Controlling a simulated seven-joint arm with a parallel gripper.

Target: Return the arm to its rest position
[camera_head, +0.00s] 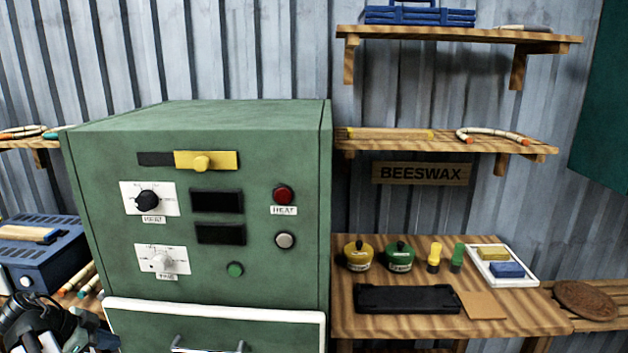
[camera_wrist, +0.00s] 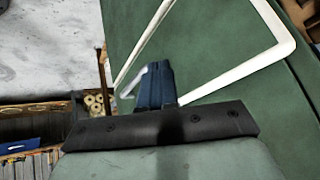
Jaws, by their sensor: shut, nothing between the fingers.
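My gripper (camera_wrist: 156,88) shows in the wrist view as a dark blue pair of fingers pressed together, with nothing between them. Behind the fingers is the green front panel (camera_wrist: 215,50) with its white frame. A short pale metal piece, perhaps a handle, lies just left of the fingertips; I cannot tell whether they touch it. In the head view, part of my arm (camera_head: 45,325) shows at the lower left, beside the green machine (camera_head: 200,120); the fingertips cannot be made out there.
The machine's white-framed lower panel (camera_head: 215,311) has a metal handle (camera_head: 208,349). A blue box (camera_head: 45,255) stands at left. A wooden bench at right (camera_head: 343,300) holds jars, a black tray (camera_head: 406,299) and a white tray (camera_head: 522,278). Shelves (camera_head: 465,146) line the wall.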

